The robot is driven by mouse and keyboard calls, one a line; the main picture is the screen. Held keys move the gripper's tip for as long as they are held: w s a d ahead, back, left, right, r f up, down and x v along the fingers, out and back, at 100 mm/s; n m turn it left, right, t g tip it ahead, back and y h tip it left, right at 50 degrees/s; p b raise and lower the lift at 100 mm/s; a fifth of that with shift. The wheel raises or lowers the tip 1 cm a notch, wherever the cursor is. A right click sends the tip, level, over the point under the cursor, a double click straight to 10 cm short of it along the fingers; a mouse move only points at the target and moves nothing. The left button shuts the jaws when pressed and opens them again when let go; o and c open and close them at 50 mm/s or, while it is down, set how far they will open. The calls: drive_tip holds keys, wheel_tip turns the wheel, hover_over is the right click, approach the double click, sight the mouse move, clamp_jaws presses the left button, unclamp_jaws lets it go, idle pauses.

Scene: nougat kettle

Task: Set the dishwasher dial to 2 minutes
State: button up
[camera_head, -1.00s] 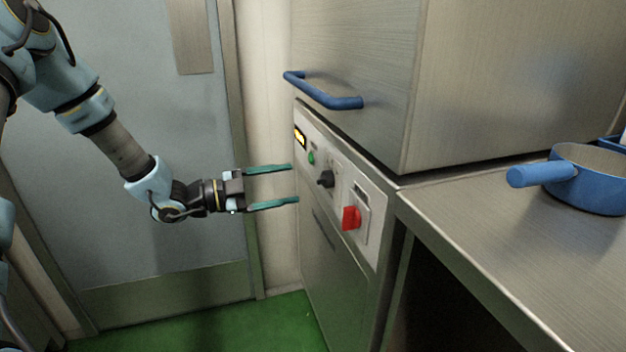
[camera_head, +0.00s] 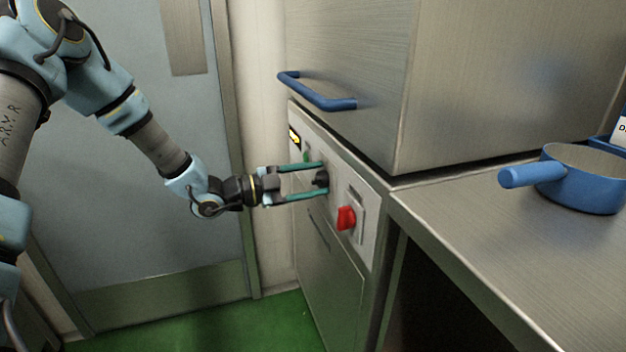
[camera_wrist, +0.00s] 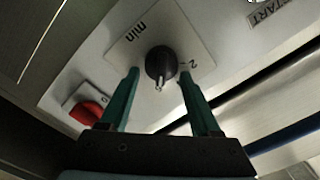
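The dishwasher's black dial (camera_head: 321,179) sits on the light control panel. In the wrist view the dial (camera_wrist: 160,63) is on a plate marked "min", with a "2" to its right; its light pointer aims down the picture, away from the "2". My gripper (camera_head: 325,178) is open, its two green fingers reaching to the panel around the dial. In the wrist view the fingertips (camera_wrist: 158,74) lie on either side of the dial with gaps visible; I cannot tell of any contact.
A red switch (camera_head: 346,217) is right of the dial on the panel. A blue handle (camera_head: 318,92) juts out above the panel. A blue pan (camera_head: 583,180) stands on the steel counter (camera_head: 470,220) at right. Open floor (camera_head: 200,325) lies below my arm.

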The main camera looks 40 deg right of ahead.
clamp_jaws()
idle(0.5)
drive_tip(key=n, duration=0.1)
drive_tip(key=n+p, duration=0.2)
drive_tip(key=shift+w+r+n, duration=0.25)
drive_tip(key=shift+n, duration=0.15)
drive_tip(key=n+p, duration=0.1)
drive_tip(key=n, duration=0.2)
drive_tip(key=n+p, duration=0.1)
drive_tip(key=shift+w+d+n+p, duration=0.15)
drive_tip(key=shift+w+n+p, duration=0.1)
drive_tip(key=shift+n+p, duration=0.05)
drive_tip(key=n, duration=0.1)
drive_tip(key=n+p, duration=0.1)
drive_tip(key=n, duration=0.1)
drive_tip(key=n+p, duration=0.1)
drive_tip(key=n, duration=0.1)
drive_tip(key=shift+w+d, duration=0.1)
drive_tip(key=shift+w, duration=0.2)
drive_tip(key=shift+w+d+f+n+p, duration=0.15)
drive_tip(key=shift+n+p, duration=0.3)
drive_tip(key=shift+n, duration=0.7)
drive_tip(key=shift+w+a+f+n+p, duration=0.15)
drive_tip(key=shift+n+p, duration=0.3)
drive_tip(key=shift+n, duration=0.7)
drive_tip(key=shift+s+d, duration=0.1)
